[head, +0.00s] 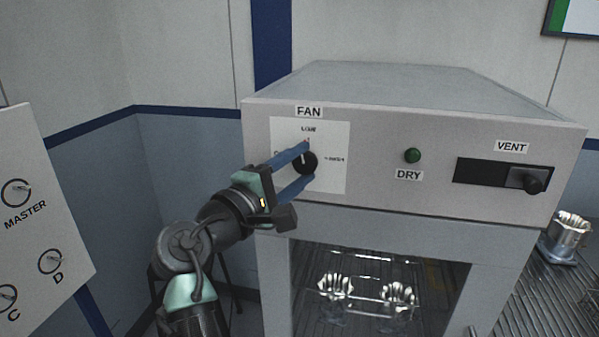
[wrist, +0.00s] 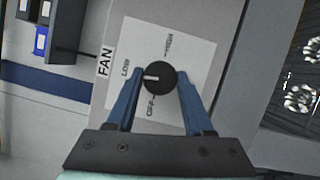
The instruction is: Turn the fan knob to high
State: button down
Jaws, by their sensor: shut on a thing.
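The fan knob (head: 311,165) is a round black dial on a white plate (head: 335,135) under the FAN label, on the upper left of the grey cabinet's front. In the wrist view the knob (wrist: 163,84) has a white pointer line directed left, roughly at LOW. HIGH is printed at the upper right of the plate and OFF below the knob. My gripper (head: 306,161) is shut on the knob, with one blue finger on each side, as the wrist view also shows (wrist: 160,78). The fingers partly cover the plate in the head view.
A green DRY button (head: 412,155) and a black VENT slider (head: 527,180) are to the right on the cabinet front (head: 400,195). Metal parts (head: 398,294) stand inside the cabinet below. A panel (head: 35,220) with MASTER, C and D dials stands at left.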

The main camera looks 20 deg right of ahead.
jog(key=m+y, duration=0.1)
jog(key=m, duration=0.1)
jog(key=m+g, duration=0.1)
jog(key=m, duration=0.2)
jog(key=shift+r+y, duration=0.15)
jog(key=shift+y, duration=0.25)
jog(key=m+y, duration=0.1)
jog(key=m, duration=0.2)
jog(key=shift+r+m+y, duration=0.1)
jog(key=shift+m+y, duration=0.2)
jog(key=shift+y, duration=0.1)
jog(key=m+y, duration=0.1)
jog(key=m, duration=0.1)
jog(key=m+y, duration=0.1)
jog(key=m, duration=0.1)
jog(key=shift+s+d+y+p, duration=0.15)
jog(key=shift+y+p, duration=0.15)
jog(key=shift+p, duration=0.05)
jog(key=shift+d+m+t+y, duration=0.1)
jog(key=shift+m+t+y, duration=0.8)
jog(key=shift+m, duration=0.6)
jog(key=shift+c, duration=1.5)
grip_release()
jog(key=shift+r, duration=0.1)
